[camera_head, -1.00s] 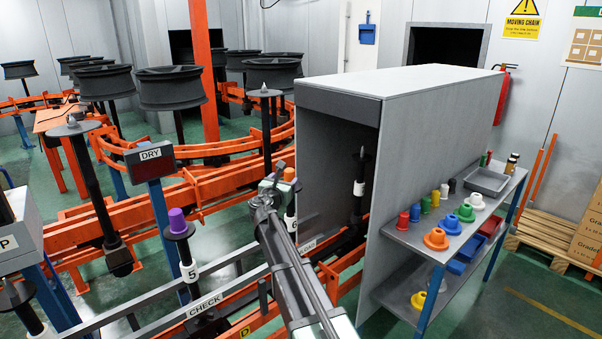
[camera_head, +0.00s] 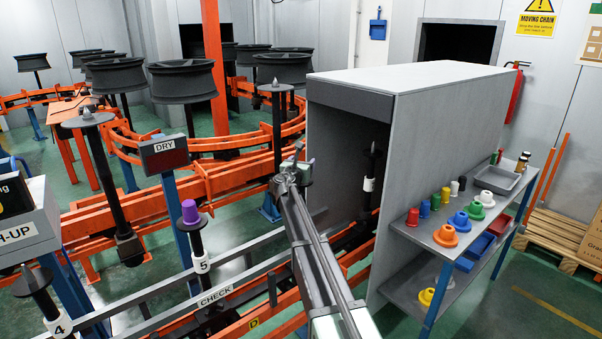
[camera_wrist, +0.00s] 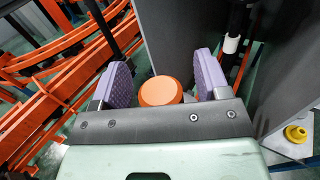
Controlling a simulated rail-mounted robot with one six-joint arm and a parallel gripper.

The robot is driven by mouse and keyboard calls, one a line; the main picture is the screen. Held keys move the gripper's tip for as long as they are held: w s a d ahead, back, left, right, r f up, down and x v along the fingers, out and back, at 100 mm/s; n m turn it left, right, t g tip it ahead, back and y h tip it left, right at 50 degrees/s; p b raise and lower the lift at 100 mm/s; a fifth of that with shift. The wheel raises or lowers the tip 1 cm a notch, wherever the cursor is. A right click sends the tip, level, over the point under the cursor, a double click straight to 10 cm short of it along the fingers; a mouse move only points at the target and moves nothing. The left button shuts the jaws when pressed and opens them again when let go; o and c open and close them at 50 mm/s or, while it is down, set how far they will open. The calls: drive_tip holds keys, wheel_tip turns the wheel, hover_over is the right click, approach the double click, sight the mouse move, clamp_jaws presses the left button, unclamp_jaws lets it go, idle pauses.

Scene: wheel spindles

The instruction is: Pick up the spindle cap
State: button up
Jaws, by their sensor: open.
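An orange spindle cap (camera_wrist: 160,91) shows in the wrist view, between the two purple-padded fingers of my gripper (camera_wrist: 162,82). The fingers are open, with a visible gap on each side of the cap. In the head view my gripper (camera_head: 296,170) is in front of the grey booth's opening, and the orange cap and its spindle are hidden behind my arm. A purple cap (camera_head: 190,212) sits on the spindle marked 5, to the left of my gripper.
The grey booth (camera_head: 440,130) stands just right of my arm, its side wall close by. A shelf (camera_head: 415,232) at the right holds several coloured caps and a grey tray (camera_head: 497,179). Black wheels on spindles and orange rails fill the left.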

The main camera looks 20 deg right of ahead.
drive_tip(key=shift+w+d, duration=0.25)
drive_tip(key=shift+a, duration=0.1)
drive_tip(key=shift+c, duration=0.3)
drive_tip(key=c, duration=0.9)
drive_tip(key=shift+r, duration=0.1)
